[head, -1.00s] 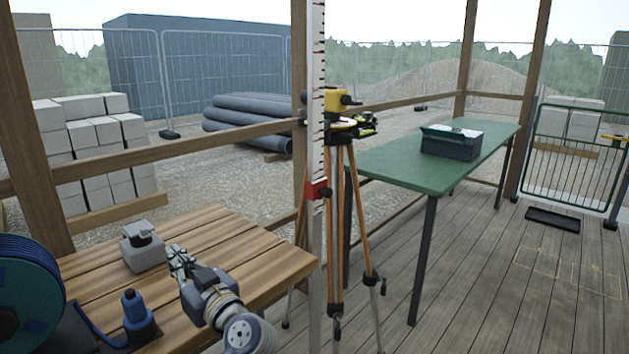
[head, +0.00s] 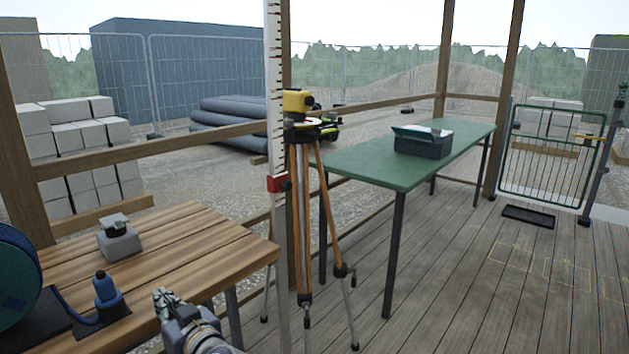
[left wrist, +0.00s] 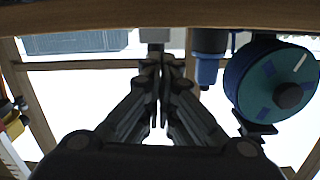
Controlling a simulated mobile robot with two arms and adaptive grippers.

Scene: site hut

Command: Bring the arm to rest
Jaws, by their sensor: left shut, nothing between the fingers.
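My left gripper (head: 163,297) shows at the bottom of the head view, in front of the wooden bench's front edge. It is shut and empty. In the left wrist view the fingers of the left gripper (left wrist: 160,75) meet in the middle with nothing between them. The arm behind it runs out of the picture at the bottom. My right gripper is in neither view.
The wooden bench (head: 185,240) carries a grey block-like device (head: 119,238), a blue tool (head: 105,290) on a dark base and a large reel (head: 15,275). A tripod with a yellow instrument (head: 298,101) and a graduated staff (head: 274,80) stand right of it. A green table (head: 372,165) bears a dark box (head: 423,145). Floor on the right is mostly clear.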

